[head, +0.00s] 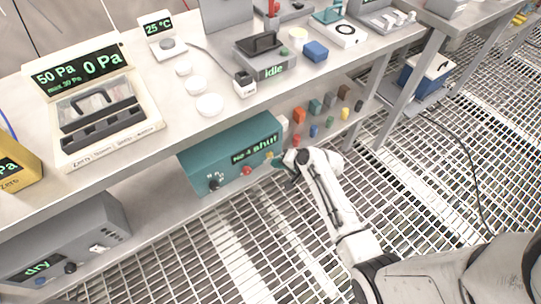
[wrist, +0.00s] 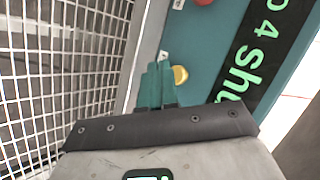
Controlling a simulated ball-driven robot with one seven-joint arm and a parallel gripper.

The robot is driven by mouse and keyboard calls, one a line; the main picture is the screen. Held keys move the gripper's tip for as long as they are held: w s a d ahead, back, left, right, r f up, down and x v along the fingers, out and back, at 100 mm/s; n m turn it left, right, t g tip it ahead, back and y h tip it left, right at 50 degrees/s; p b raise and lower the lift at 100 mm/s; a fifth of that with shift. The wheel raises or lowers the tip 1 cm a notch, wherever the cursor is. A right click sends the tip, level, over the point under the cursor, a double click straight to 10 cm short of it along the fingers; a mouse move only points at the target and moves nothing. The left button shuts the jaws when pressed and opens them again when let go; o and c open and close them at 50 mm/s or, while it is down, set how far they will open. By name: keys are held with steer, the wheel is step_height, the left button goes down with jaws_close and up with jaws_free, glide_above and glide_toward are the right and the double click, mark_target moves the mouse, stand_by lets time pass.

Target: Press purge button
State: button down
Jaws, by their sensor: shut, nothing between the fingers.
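The teal box (head: 222,152) sits on the lower shelf. Its display (head: 255,150) reads "No 4 shut". Its front carries a black knob (head: 214,185), a red button (head: 247,171) and a yellow button (head: 268,155). No purge label is legible, so I cannot tell which button it names. My gripper (head: 280,163) is at the box's right end. In the wrist view its teal fingers (wrist: 157,82) are shut and empty, with tips beside the yellow button (wrist: 180,74). The red button (wrist: 203,2) shows at the top edge. I cannot tell whether the fingers touch the box.
The bench top above (head: 300,80) holds several instruments. A grey unit (head: 75,235) with a "dry" display is at lower left. The grated floor (head: 250,250) in front is open.

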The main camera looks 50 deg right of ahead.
steer(key=shift+s+a+p, duration=0.2)
steer(key=shift+s+p, duration=0.15)
steer(key=shift+s, duration=0.45)
steer(key=shift+s+a+p, duration=0.25)
steer(key=shift+s+p, duration=0.1)
steer(key=shift+s, duration=0.5)
steer(key=shift+s+a+p, duration=0.2)
steer(key=shift+s+p, duration=0.15)
steer(key=shift+s, duration=0.45)
steer(key=s+a+r+n+g+y, duration=0.1)
steer(key=s+a+r+n+g, duration=0.3)
steer(key=s+a+n, duration=0.35)
steer(key=s+a+r+n+g+h, duration=0.2)
steer(key=s+a+r+n+g, duration=0.35)
steer(key=s+r, duration=0.6)
step_height(320, 180, up, 12)
steer(key=w+p, duration=0.1)
steer(key=p, duration=1.2)
steer(key=shift+f+n+t, duration=0.15)
steer(key=shift+n+t, duration=0.2)
steer(key=shift+n, duration=0.05)
